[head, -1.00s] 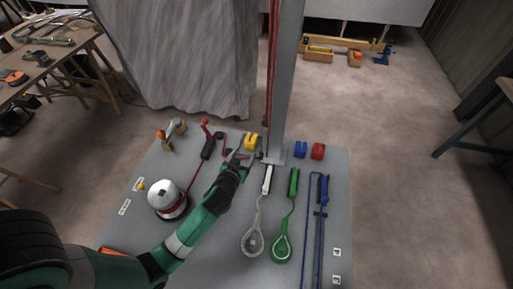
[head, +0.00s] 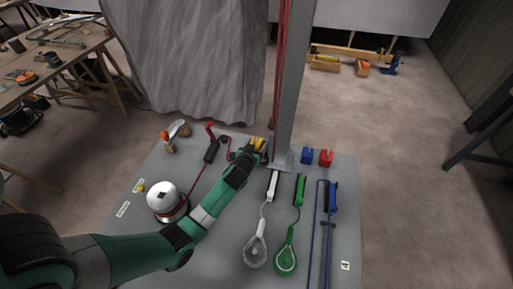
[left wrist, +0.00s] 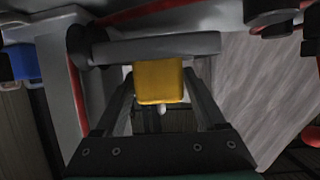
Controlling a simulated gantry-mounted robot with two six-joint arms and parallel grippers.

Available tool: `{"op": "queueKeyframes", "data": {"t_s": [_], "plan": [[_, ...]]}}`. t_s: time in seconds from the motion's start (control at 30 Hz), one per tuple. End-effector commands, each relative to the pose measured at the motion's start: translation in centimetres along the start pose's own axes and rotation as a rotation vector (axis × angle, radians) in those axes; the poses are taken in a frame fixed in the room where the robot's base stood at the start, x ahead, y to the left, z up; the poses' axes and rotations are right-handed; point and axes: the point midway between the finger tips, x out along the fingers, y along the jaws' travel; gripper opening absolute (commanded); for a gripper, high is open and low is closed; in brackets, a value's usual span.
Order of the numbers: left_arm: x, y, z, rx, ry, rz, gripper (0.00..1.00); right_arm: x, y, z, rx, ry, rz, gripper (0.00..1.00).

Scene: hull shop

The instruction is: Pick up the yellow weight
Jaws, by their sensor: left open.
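The yellow weight (head: 257,141) is a small block near the far edge of the grey table, just left of the grey post. It also shows in the left wrist view (left wrist: 158,82), between the two fingers. My left gripper (head: 254,149) is at the weight and is open, with one finger on each side of it. I cannot tell whether the fingers touch it. The gripper hides part of the weight in the head view. My right gripper is not in view.
The grey post (head: 291,90) with red cord stands close right of the gripper. White (head: 255,251) and green (head: 286,259) looped tools lie in front. A silver-topped round object (head: 165,199) is left.

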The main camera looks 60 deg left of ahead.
Motion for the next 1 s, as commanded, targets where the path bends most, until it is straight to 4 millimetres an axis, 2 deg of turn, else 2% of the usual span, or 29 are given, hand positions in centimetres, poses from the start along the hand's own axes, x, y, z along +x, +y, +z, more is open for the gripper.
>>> {"op": "queueKeyframes", "data": {"t_s": [0.1,0.5,1.0], "plan": [[-0.06,0.0,-0.03,0.0,0.0,0.0,0.72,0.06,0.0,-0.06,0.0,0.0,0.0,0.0],[-0.09,0.0,-0.01,0.0,-0.001,0.0,0.01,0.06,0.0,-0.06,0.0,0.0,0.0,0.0],[-0.14,0.03,-0.32,0.0,0.004,0.001,0.0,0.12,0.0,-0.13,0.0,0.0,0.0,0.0]]}}
